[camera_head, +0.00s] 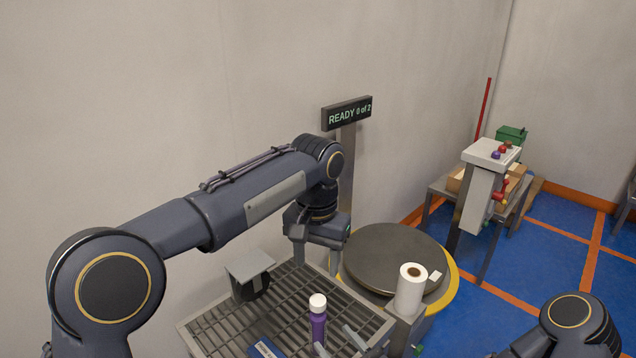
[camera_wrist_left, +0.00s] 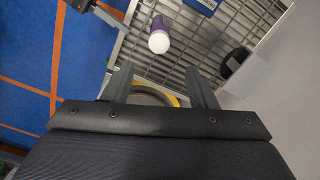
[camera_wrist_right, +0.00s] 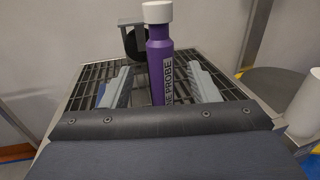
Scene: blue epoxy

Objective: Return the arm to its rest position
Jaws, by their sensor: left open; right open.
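My left gripper (camera_head: 317,258) is open and empty, pointing down by the far edge of the grated stand; its two fingers also show in the left wrist view (camera_wrist_left: 162,86). My right gripper (camera_head: 338,345) is open and low at the front of the stand; most of it is cut off in the head view. A purple bottle with a white cap (camera_head: 318,322) stands upright on the grate. In the right wrist view the bottle (camera_wrist_right: 160,65) appears between the open right fingers (camera_wrist_right: 160,85); I cannot tell whether they touch it.
The grated stand (camera_head: 215,325) carries a grey bracket with a black disc (camera_head: 250,275) and a blue labelled item (camera_head: 266,348). A round turntable (camera_head: 395,258), a white roll (camera_head: 410,288) and a sign reading "READY 0 of 2" (camera_head: 347,114) are close by. A control post (camera_head: 484,180) stands right.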

